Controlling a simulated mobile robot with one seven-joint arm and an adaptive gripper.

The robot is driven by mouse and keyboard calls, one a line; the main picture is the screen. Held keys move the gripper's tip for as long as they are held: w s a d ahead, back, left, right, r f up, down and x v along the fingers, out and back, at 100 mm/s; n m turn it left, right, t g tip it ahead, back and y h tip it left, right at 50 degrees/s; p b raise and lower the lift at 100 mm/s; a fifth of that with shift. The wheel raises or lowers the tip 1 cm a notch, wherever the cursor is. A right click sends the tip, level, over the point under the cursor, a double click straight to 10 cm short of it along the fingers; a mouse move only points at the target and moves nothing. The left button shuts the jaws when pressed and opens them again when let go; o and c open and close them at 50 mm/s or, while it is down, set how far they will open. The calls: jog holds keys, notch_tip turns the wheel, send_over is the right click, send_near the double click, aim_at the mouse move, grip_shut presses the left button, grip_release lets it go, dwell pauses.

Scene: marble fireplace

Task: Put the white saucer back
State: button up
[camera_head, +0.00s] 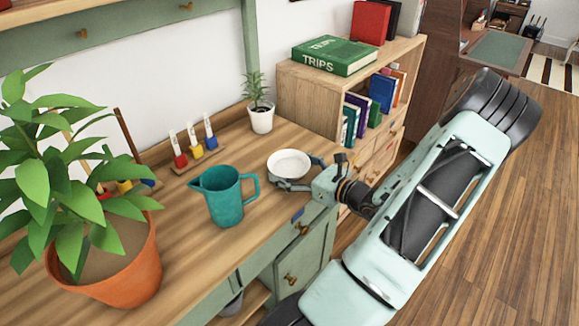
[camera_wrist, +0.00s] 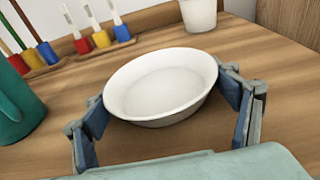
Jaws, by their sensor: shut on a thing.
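The white saucer (camera_head: 289,163) is a shallow round dish at the right part of the wooden counter, just right of the teal jug. In the wrist view the saucer (camera_wrist: 160,84) sits between the two fingers, its open side facing up. My gripper (camera_head: 297,172) reaches in from the right and is shut on the saucer, one finger on each side of its rim. The fingers also show in the wrist view (camera_wrist: 165,102). I cannot tell whether the saucer's base touches the counter.
A teal jug (camera_head: 223,195) stands close left of the saucer. A bookshelf (camera_head: 306,96) is at right back. A large terracotta pot (camera_head: 116,277) fills the left front.

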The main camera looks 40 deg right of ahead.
aim_at(304, 175)
jog(key=shift+s+f, duration=0.1)
jog(key=shift+f, duration=0.5)
jog(key=o, duration=1.2)
jog(key=shift+a+f, duration=0.1)
jog(key=shift+f, duration=0.1)
jog(key=shift+o, duration=0.2)
jog(key=shift+r, duration=0.3)
jog(key=s, duration=0.3)
jog(key=s+r+p, duration=0.1)
jog(key=s, duration=0.3)
jog(key=s+r, duration=0.1)
jog(key=s, duration=0.2)
jog(key=shift+s+d+r, duration=0.2)
jog(key=shift+s+d, duration=0.05)
jog(key=shift+d, duration=0.1)
